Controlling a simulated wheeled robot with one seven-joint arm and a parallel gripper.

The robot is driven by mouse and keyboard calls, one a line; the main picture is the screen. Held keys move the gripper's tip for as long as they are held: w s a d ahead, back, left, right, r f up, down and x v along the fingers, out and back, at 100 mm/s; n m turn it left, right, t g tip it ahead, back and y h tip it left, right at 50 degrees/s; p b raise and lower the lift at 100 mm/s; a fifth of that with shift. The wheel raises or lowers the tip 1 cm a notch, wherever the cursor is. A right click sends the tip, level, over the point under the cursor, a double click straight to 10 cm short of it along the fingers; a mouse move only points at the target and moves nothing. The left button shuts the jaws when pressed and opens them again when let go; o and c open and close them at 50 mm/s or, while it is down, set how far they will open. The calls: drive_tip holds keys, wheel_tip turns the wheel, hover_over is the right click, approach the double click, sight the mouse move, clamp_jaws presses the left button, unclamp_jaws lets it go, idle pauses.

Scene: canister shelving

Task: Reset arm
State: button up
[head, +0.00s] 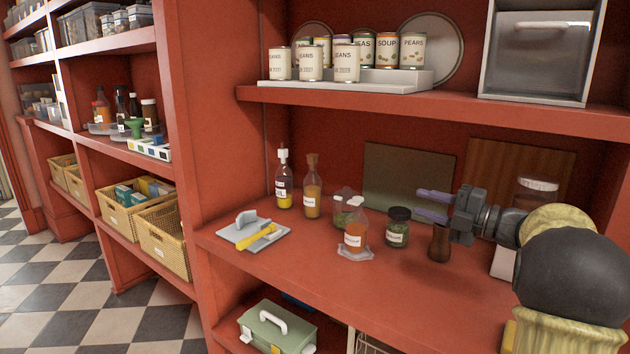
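My gripper (433,204) is at the right of the head view, over the red counter, reaching in from the right. Its two purple fingers point left and stand apart, with nothing between them. A jar with a dark lid (397,228) stands just left of and below the fingers. A brown wooden grinder (439,243) stands below the gripper body. I cannot tell how far the gripper is from either of them.
Several bottles and jars, such as an orange bottle (356,238), stand on the counter (310,269). Cans (346,62) sit on the upper shelf (440,101). A grey board with a yellow tool (256,237) lies at the left. The counter's front middle is clear.

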wheel_tip(320, 180, down, 6)
drive_tip(key=w+m+t+h, duration=0.3)
drive_tip(key=m+t+h, duration=0.2)
drive_tip(key=m+h, duration=0.85)
drive_tip(key=s+a+f+m+g+h, duration=0.1)
drive_tip(key=s+f+m+g, duration=0.3)
drive_tip(key=s+f+m, duration=0.35)
drive_tip(key=s+a+f+m+g, duration=0.45)
drive_tip(key=s+f, duration=0.35)
drive_tip(key=s, duration=0.3)
drive_tip(key=s+a+f+m+g, duration=0.3)
drive_tip(key=s+f+g, duration=0.2)
drive_tip(key=s+f, duration=0.5)
wheel_tip(320, 180, down, 8)
drive_tip(key=s+b, duration=0.1)
drive_tip(key=b, duration=0.9)
drive_tip(key=w+p+v, duration=0.3)
drive_tip(key=p+v, duration=0.9)
drive_tip(key=w+r+p+v, duration=0.1)
drive_tip(key=w+p+v, duration=0.2)
drive_tip(key=p+v, duration=1)
drive_tip(key=shift+r, duration=0.4)
